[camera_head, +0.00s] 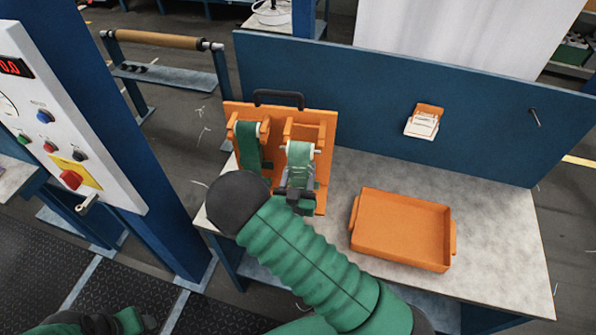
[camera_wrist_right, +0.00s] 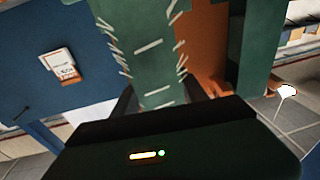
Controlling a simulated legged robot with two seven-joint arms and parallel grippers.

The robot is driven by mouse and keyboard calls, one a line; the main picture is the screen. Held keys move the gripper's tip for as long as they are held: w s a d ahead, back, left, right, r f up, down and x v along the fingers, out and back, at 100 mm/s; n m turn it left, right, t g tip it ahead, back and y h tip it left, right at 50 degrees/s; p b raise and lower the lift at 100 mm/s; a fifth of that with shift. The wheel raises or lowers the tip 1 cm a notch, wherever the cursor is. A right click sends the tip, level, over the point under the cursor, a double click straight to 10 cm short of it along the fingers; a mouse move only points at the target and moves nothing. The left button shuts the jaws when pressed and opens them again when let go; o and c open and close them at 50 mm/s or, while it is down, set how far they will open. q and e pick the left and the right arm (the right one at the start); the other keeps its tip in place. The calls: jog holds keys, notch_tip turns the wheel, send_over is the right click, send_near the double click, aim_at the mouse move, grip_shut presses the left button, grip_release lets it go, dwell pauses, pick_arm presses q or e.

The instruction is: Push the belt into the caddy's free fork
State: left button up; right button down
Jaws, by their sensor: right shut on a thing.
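The orange caddy (camera_head: 318,196) stands upright at the left end of the table, with a black handle on top. Its left fork bears a green belt (camera_head: 248,148). A second green belt (camera_head: 299,155), on a pale roller, is at the right fork (camera_head: 305,128), just in front of its prongs; I cannot tell whether the roller sits in them. My right gripper (camera_head: 297,190) is shut on this belt's lower part. In the right wrist view the held belt (camera_wrist_right: 150,45), with white stitches, runs up from between the dark fingers (camera_wrist_right: 157,98). My left gripper (camera_head: 125,322) is at the bottom left, partly cut off.
An empty orange tray (camera_head: 400,228) lies on the grey table (camera_head: 500,250), right of the caddy. A blue panel (camera_head: 370,95) rises behind, with a small orange card holder (camera_head: 425,120) and a peg (camera_head: 535,117). A blue post with controls (camera_head: 65,130) stands at the left.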

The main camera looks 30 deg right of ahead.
jog(key=shift+d, duration=0.15)
jog(key=shift+w+a, duration=0.15)
jog(key=shift+a, duration=0.15)
jog(key=shift+w+d+r, duration=0.1)
jog(key=shift+w, duration=0.15)
jog(key=b+x, duration=0.1)
jog(key=x, duration=0.3)
jog(key=shift+w+d, duration=0.1)
jog(key=shift+d, duration=0.1)
jog(key=shift+d+f, duration=0.1)
jog(key=shift+f, duration=0.1)
dwell(0.4)
jog(key=c, duration=0.5)
grip_release()
jog(key=shift+w, duration=0.1)
